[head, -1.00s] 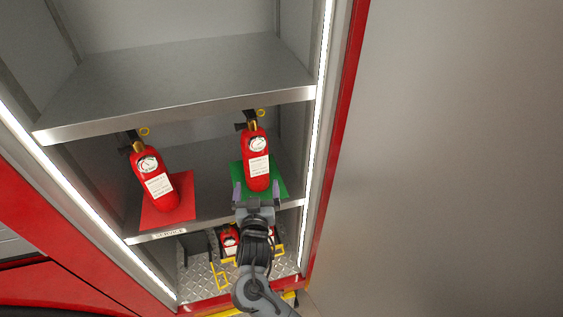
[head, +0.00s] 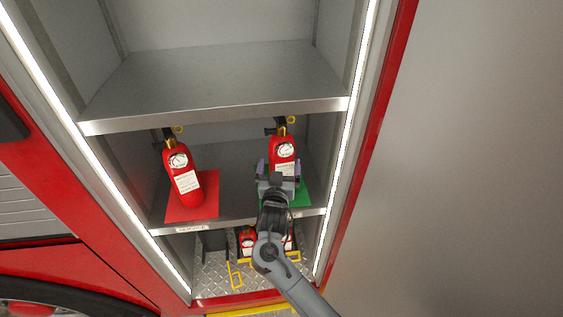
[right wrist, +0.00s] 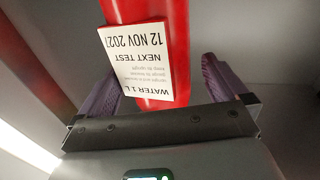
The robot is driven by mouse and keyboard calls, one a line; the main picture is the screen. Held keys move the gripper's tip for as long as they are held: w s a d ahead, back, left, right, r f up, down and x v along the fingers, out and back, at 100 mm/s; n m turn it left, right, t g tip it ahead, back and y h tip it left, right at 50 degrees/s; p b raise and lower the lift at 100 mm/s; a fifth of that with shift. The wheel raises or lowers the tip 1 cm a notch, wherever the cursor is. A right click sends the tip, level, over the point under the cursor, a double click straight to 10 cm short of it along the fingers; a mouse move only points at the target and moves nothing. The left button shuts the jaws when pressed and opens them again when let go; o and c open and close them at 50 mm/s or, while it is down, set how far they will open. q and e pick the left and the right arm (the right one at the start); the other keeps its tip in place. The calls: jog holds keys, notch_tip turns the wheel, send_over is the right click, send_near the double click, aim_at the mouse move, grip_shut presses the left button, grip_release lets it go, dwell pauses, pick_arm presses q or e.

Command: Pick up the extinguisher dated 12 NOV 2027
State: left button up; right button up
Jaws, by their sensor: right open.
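A red extinguisher (head: 283,148) with a white label stands on the green mat (head: 304,196) at the right of the middle shelf. In the right wrist view, the extinguisher (right wrist: 150,40) shows its label upside down, reading WATER 1 L, NEXT TEST, 12 NOV 202 and a last digit hard to read. My right gripper (head: 279,172) is open, its two purple-grey fingers (right wrist: 157,82) on either side of the red body. I cannot tell whether they touch it. A second red extinguisher (head: 180,170) stands on the red mat (head: 207,203) at the left; its label is too small to read.
The upper shelf (head: 215,85) is bare, its front edge above the extinguishers. Cabinet side walls with light strips (head: 355,130) bound the space. Below, a treadplate compartment (head: 211,277) holds more red extinguishers (head: 247,238) and yellow brackets (head: 237,279).

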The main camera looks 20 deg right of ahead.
jog(key=shift+w+d+r, duration=0.2)
jog(key=shift+w+d, duration=0.1)
jog(key=shift+w, duration=0.25)
jog(key=shift+w+d+r, duration=0.15)
jog(key=shift+w+d, duration=0.15)
jog(key=shift+w, duration=0.25)
jog(key=shift+w+d+f+p, duration=0.15)
jog(key=shift+w+d+p, duration=0.2)
jog(key=shift+w, duration=0.3)
jog(key=c, duration=1.8)
jog(key=shift+a+r, duration=0.1)
jog(key=shift+r, duration=0.25)
grip_shut()
